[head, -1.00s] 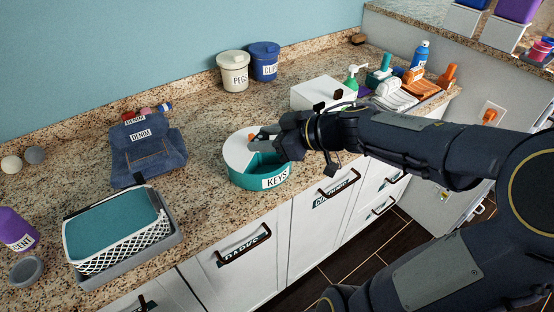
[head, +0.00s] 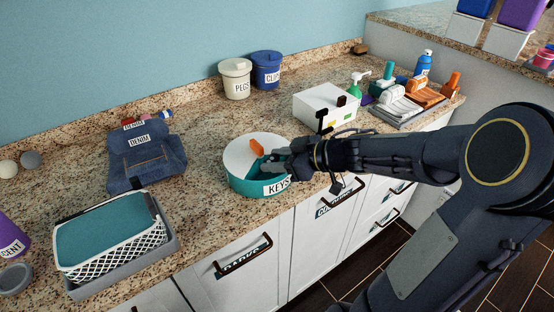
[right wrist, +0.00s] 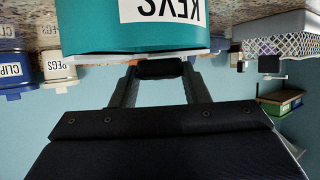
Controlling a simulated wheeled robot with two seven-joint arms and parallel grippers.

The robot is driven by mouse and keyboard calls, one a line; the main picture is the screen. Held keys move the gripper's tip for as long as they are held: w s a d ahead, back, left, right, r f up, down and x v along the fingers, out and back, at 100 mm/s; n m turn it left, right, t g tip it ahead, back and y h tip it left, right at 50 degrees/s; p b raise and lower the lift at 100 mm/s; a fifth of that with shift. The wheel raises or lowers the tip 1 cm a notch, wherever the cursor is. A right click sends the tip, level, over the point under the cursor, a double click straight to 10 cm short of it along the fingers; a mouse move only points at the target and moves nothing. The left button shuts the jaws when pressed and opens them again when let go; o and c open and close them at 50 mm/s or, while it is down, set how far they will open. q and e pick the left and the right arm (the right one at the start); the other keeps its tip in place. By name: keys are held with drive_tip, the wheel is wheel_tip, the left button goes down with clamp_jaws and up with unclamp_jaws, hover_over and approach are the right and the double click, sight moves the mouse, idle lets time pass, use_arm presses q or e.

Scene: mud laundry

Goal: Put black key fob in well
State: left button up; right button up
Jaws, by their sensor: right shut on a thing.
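The round teal container labelled KEYS (head: 240,180) stands on the counter with a white lid (head: 240,150). An upright orange tab (head: 257,147) shows on the lid, and a teal opening, the well, shows beside my right gripper (head: 274,161). The gripper is at the container's right side, over its rim. In the right wrist view the container (right wrist: 100,35) appears upside down, close beyond the fingers. A rounded black thing (right wrist: 160,68), which looks like the key fob, sits between the fingers. The fingertips partly hide the well. My left gripper is not in view.
A white box (head: 318,105) with black pieces stands behind my right forearm. PEGS (head: 236,80) and CLIPS (head: 266,68) tubs stand at the wall. Folded denim (head: 145,160) and a basket (head: 110,245) lie left. Counter between denim and container is clear.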

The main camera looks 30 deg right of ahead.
drive_tip(key=shift+f, duration=0.6)
drive_tip(key=o, duration=1)
drive_tip(key=shift+c, duration=0.2)
